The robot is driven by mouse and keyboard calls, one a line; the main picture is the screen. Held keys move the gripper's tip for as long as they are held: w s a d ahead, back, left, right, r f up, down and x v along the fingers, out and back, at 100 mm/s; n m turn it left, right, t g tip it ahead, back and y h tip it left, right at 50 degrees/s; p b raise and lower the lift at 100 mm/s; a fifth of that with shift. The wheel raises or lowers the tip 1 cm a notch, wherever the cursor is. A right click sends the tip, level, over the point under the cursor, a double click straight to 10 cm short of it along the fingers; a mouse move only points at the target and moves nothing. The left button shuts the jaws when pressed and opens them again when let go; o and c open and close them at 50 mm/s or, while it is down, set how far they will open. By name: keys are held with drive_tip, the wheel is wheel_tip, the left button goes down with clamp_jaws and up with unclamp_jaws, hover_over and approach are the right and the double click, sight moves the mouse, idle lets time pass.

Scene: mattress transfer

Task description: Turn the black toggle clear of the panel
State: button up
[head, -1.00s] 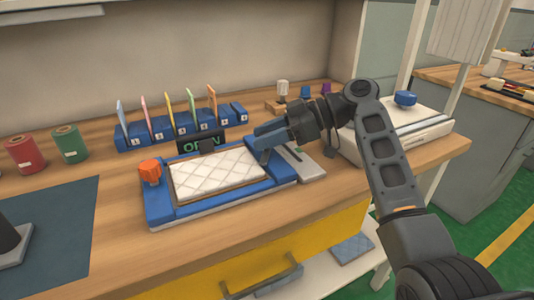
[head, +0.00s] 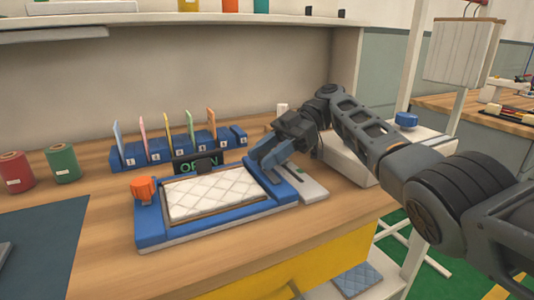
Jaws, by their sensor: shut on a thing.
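A white quilted panel (head: 215,196) lies flat in a blue frame (head: 240,213) on the wooden bench. An orange knob (head: 143,188) stands at the frame's left back corner. A black display (head: 197,166) reading OPEN stands behind the panel. My gripper (head: 264,170) reaches in from the right, its blue-grey fingers low at the frame's right end, beside the panel. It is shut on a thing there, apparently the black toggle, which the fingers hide. I cannot tell which way the toggle points.
A blue numbered rack (head: 172,152) with several coloured cards stands behind the frame. Red (head: 14,171) and green (head: 62,163) rolls stand at the left.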

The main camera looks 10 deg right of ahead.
drive_tip(key=shift+f, duration=0.1)
idle(0.6)
drive_tip(key=o, duration=1)
drive_tip(key=shift+c, duration=0.2)
drive_tip(key=shift+r, duration=0.2)
drive_tip(key=shift+r, duration=0.35)
drive_tip(key=r, duration=0.2)
drive_tip(key=d+r+p, duration=0.1)
drive_tip(key=r, duration=0.1)
drive_tip(key=shift+s+d, duration=0.1)
drive_tip(key=shift+s, duration=0.05)
drive_tip(key=s+d+r+p, duration=0.2)
drive_tip(key=s+d+r, duration=0.2)
drive_tip(key=d, duration=0.5)
drive_tip(key=shift+s+d+r, duration=0.2)
drive_tip(key=shift+s+r, duration=0.05)
drive_tip(key=shift+r, duration=0.75)
